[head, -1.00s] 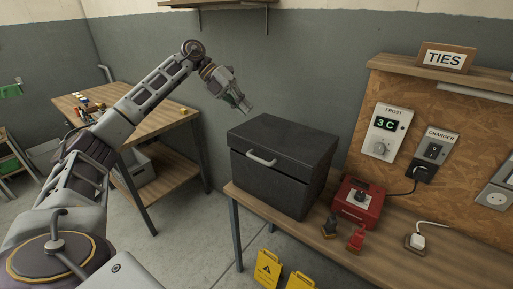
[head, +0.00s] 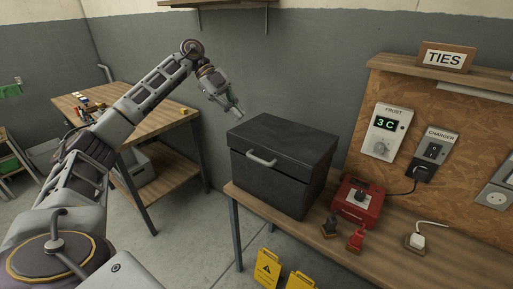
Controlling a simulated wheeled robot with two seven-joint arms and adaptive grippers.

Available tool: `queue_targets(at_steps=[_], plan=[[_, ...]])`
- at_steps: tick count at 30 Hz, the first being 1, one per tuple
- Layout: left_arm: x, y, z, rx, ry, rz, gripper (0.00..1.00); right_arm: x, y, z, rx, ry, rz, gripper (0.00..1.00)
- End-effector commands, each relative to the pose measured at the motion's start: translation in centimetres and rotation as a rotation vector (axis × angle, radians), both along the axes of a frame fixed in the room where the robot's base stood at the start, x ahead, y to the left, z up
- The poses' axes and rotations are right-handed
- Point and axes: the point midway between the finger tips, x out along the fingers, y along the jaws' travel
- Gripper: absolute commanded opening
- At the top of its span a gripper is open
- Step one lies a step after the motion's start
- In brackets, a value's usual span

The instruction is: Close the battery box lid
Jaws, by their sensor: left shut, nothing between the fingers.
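The black battery box (head: 270,184) stands on the wooden bench at the right. Its lid (head: 284,138) lies flat on top and looks shut, with a light grey handle (head: 261,159) on the front face. My left gripper (head: 238,114) is above and just behind the lid's far left corner, apart from it as far as I can tell. Its fingers are together with nothing between them. My right gripper does not show.
A red charger unit (head: 358,201) sits right of the box, with a black clamp (head: 329,226) and a red clamp (head: 356,237) in front. A white plug (head: 417,241) lies farther right. A wooden table (head: 150,115) with small items stands at the back left.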

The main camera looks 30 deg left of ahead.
Motion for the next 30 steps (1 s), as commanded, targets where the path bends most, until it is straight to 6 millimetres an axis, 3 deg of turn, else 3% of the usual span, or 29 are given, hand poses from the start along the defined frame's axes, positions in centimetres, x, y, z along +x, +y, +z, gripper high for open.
queue_targets(at_steps=[9, 30], plan=[[-0.05, 0.02, -0.02, -0.004, 0.153, 0.147, 0.00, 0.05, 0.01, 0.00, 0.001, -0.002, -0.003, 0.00], [-0.02, -0.84, -0.92, -0.004, 0.164, 0.157, 0.00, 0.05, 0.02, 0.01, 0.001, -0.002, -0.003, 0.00]])
